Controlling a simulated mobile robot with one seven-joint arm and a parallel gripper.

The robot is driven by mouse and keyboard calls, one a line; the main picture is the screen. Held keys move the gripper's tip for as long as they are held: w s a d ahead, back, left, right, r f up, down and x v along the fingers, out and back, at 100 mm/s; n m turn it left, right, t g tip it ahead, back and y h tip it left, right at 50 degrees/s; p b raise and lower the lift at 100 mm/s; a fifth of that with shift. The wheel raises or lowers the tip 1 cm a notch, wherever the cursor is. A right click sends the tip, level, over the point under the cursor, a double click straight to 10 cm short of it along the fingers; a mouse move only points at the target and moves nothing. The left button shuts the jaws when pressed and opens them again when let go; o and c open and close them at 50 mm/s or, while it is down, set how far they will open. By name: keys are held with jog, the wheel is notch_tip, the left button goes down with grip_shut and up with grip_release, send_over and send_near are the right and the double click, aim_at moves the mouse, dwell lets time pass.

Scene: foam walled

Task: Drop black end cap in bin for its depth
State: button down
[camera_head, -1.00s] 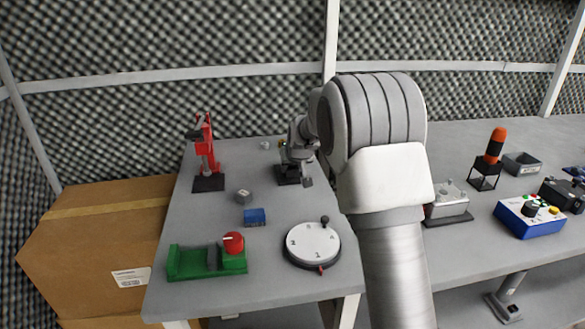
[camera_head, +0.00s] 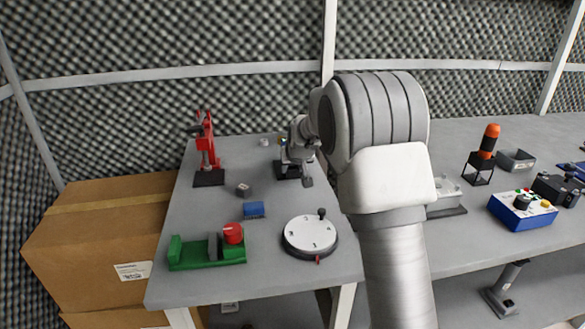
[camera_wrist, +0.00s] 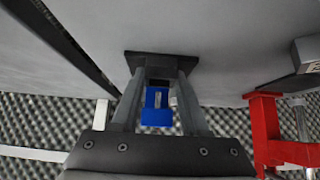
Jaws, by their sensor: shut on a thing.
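My gripper (camera_wrist: 161,78) is shut, and a small dark piece shows between its fingertips, which I take to be the black end cap (camera_wrist: 160,74); its shape is mostly hidden. In the wrist view the fingertips are close to a black base plate (camera_wrist: 160,58) and a blue block (camera_wrist: 156,107) of a small stand. In the head view my gripper is largely hidden behind my arm, close to a black-based stand (camera_head: 286,170) at the table's back. A small grey open bin (camera_head: 516,160) sits at the far right; I cannot tell whether it is the one meant.
A red press (camera_head: 206,155) stands left of the gripper. A dark grey piece (camera_head: 243,190), a blue block (camera_head: 254,209), a green fixture with a red knob (camera_head: 207,254) and a white dial (camera_head: 310,236) lie nearer. An orange-topped stand (camera_head: 482,166) and a blue control box (camera_head: 522,209) are right.

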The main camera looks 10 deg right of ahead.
jog(key=shift+s, duration=0.4)
jog(key=shift+c, duration=1.7)
grip_release()
jog(key=p+v, duration=0.3)
jog(key=v, duration=1.4)
jog(key=shift+s+p, duration=0.15)
jog(key=shift+p, duration=0.15)
jog(key=shift+r, duration=0.1)
